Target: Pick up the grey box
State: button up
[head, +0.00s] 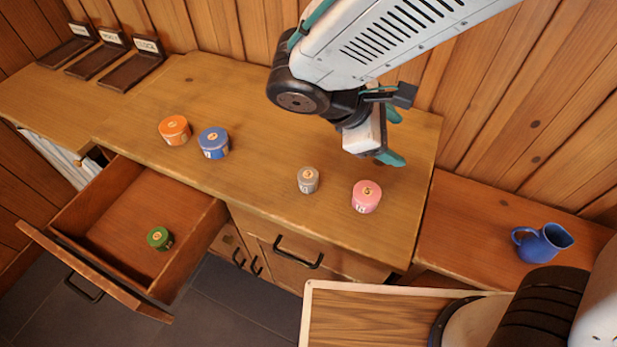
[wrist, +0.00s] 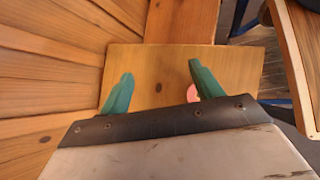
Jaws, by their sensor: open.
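The grey box (head: 308,180) is a small round spool-like container with a pale label. It stands on the wooden counter in the head view, left of the pink box (head: 366,196). My gripper (head: 392,138) is open and empty above the counter, up and to the right of the grey box and apart from it. In the wrist view my gripper (wrist: 157,88) shows two spread green fingers over bare wood. Part of the pink box (wrist: 197,92) shows behind the right finger there. The grey box is not visible in the wrist view.
An orange box (head: 174,130) and a blue box (head: 214,143) stand on the counter's left part. An open drawer (head: 120,220) holds a green box (head: 159,238). A blue jug (head: 543,243) stands on a lower surface at right. Wooden walls rise behind the counter.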

jog(key=a+f+n+t, duration=0.4)
jog(key=a+f+n, duration=0.15)
jog(key=a, duration=0.35)
jog(key=n+t+y, duration=0.1)
jog(key=n+t, duration=0.3)
jog(key=n, duration=0.3)
send_near(306, 177)
jog(key=x, duration=0.3)
jog(key=shift+w+f+m, duration=0.2)
jog(key=shift+f+m, duration=0.05)
jog(key=shift+a+f, duration=0.15)
jog(key=shift+f, duration=0.1)
jog(key=shift+w+f, duration=0.15)
jog(key=shift+w, duration=0.2)
jog(key=x, duration=0.3)
jog(key=d+x, duration=0.1)
jog(key=x, duration=0.1)
jog(key=shift+w+d+r, duration=0.1)
jog(key=shift+w+r, duration=0.05)
jog(key=shift+r, duration=0.1)
jog(key=shift+w+d+f, duration=0.2)
jog(key=shift+w+d, duration=0.05)
jog(key=shift+w, duration=0.2)
jog(key=c, duration=1.1)
